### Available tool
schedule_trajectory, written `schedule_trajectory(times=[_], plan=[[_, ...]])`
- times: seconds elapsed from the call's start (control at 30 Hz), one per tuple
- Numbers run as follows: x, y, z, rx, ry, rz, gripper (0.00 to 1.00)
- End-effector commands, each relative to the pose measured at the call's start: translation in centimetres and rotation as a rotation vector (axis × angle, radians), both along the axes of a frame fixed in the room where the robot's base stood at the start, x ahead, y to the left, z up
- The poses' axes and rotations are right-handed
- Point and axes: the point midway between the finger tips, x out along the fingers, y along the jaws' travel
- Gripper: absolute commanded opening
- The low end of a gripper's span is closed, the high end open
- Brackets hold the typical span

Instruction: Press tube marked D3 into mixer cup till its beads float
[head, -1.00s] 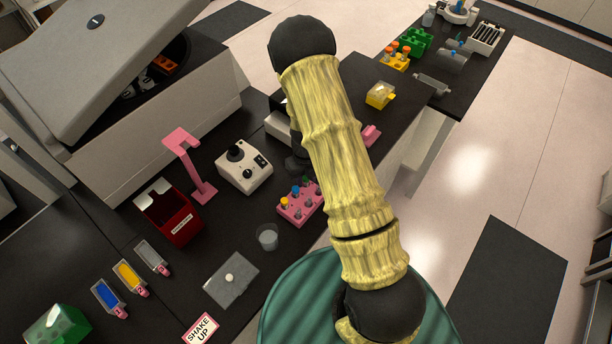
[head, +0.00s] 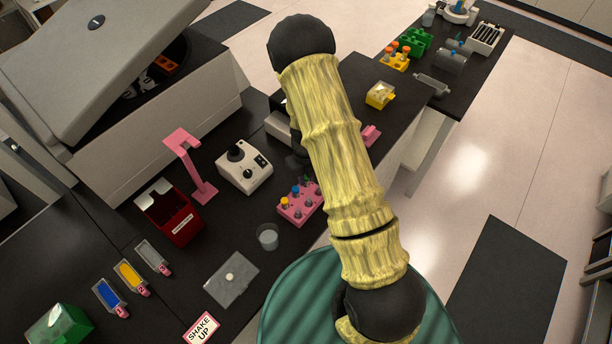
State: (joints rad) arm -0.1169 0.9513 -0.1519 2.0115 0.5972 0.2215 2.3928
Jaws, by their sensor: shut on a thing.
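The white mixer (head: 244,171) stands on the black bench, left of my arm. Its black cup (head: 235,153) is on top at the far left corner. A pink rack (head: 294,210) holds several tubes, with yellow, blue and green tops among them. Their markings are too small to read, so I cannot tell which is D3. My gripper (head: 297,146) shows only as a dark sliver at the left edge of my arm, beyond the rack. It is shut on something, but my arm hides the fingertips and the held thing.
A clear beaker (head: 267,237) and a grey plate (head: 231,279) stand in front of the rack. A pink stand (head: 191,168) and a red box (head: 169,212) are left of the mixer. A big grey machine (head: 120,110) with a raised lid fills the left back.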

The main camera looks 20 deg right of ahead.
Motion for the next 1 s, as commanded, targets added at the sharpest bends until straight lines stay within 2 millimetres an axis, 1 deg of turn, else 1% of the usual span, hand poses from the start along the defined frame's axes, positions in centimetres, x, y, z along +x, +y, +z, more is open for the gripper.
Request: schedule_trajectory(times=[0.2,0.6,1.0], plan=[[0.0,0.0,0.6,0.0,0.0,0.0,0.0],[0.0,0.0,0.8,0.0,0.0,0.0,0.0],[0.0,0.0,4.0,-0.001,0.0,0.001,0.0]])
